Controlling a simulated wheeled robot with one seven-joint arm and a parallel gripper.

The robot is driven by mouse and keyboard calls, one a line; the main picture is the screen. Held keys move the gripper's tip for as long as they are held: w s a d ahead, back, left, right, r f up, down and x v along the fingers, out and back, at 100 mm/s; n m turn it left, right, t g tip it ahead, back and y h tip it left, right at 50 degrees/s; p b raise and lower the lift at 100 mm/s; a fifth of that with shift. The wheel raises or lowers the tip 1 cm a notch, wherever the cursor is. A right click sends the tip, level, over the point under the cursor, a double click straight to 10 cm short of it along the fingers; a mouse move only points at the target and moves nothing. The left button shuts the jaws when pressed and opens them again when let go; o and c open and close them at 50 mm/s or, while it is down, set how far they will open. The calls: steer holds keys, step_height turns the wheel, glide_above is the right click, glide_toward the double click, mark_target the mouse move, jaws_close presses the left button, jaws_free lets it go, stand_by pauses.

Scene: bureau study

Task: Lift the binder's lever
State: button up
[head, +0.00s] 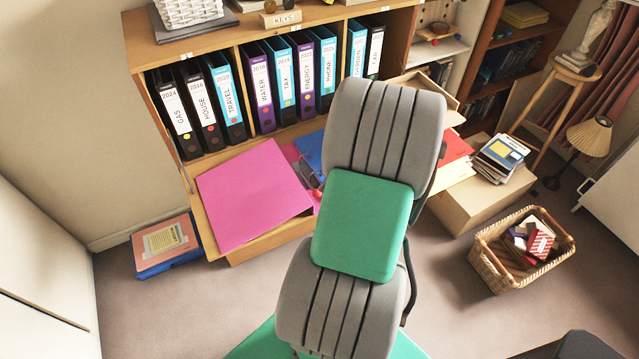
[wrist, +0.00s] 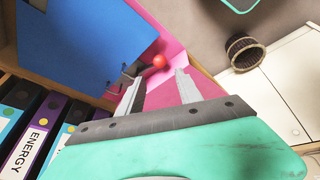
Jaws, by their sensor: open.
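An open binder with a bright pink cover (head: 255,195) lies on the pulled-out wooden surface below the shelf. Its metal mechanism (head: 310,175) shows partly beside my arm in the head view. In the wrist view, the lever's red ball end (wrist: 159,61) stands over the pink inside of the binder (wrist: 163,92). The grey mechanism (wrist: 128,76) is left of the ball. My gripper (wrist: 160,79) is open, with its fingertips close to the ball and to either side of it in the picture. Contact cannot be told. My arm hides the gripper in the head view.
A blue sheet or divider (wrist: 75,40) lies beside the mechanism. A row of upright labelled binders (head: 265,85) stands on the shelf just behind. A cardboard box (head: 480,200) and a wicker basket (head: 490,265) are on the right.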

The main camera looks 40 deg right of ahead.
mark_target(309, 183)
steer(key=x, duration=0.5)
steer(key=p+x, duration=0.1)
steer(key=x, duration=0.2)
steer(key=shift+s+d+f, duration=0.1)
steer(key=shift+s+d, duration=0.15)
steer(key=shift+d, duration=0.1)
steer(key=shift+c, duration=0.2)
jaws_close()
steer(key=shift+s+a+f, duration=0.1)
stand_by(0.6)
